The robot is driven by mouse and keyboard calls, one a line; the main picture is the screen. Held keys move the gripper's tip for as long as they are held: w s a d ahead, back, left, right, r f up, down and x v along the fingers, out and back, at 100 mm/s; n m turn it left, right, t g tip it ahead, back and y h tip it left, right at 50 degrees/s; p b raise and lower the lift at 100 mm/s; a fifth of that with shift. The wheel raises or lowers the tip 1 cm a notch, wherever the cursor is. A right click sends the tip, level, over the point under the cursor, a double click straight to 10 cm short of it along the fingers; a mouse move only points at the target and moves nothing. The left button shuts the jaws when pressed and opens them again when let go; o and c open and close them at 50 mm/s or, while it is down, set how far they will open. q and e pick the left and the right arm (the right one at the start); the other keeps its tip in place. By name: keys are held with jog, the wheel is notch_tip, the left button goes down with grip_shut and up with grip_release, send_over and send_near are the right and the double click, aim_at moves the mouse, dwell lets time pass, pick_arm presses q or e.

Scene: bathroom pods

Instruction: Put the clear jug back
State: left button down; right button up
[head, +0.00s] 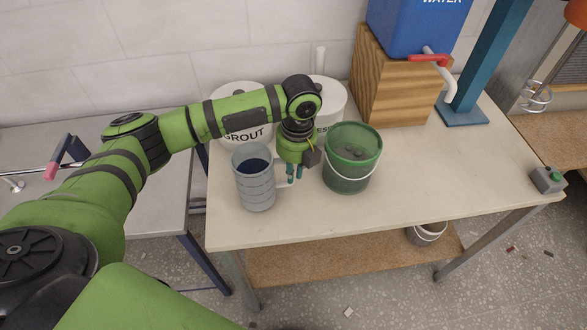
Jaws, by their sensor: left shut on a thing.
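The clear jug (255,188) looks greyish, with ring marks around its wall and dark contents or a dark inside. It is upright at the front left of the pale worktop (330,220), with its handle towards the right. My left gripper (294,172) points down and is shut on the jug's handle. I cannot tell whether the jug's base touches the worktop or is slightly above it. My right gripper is not in view.
A green bucket (350,172) stands close right of my left gripper. White tubs, one marked GROUT (240,132), stand behind. A blue water container (412,28) sits on a wooden box (392,85). A bucket (427,234) is on the lower shelf.

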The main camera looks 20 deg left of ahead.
pick_arm(q)
jog(key=shift+f, duration=0.45)
jog(key=c, duration=1.2)
grip_release()
jog(key=shift+f, duration=0.15)
jog(key=shift+c, duration=0.2)
notch_tip(320, 180, up, 12)
jog(key=b, duration=0.2)
jog(key=shift+w+d+b, duration=0.15)
jog(key=shift+d+b, duration=0.2)
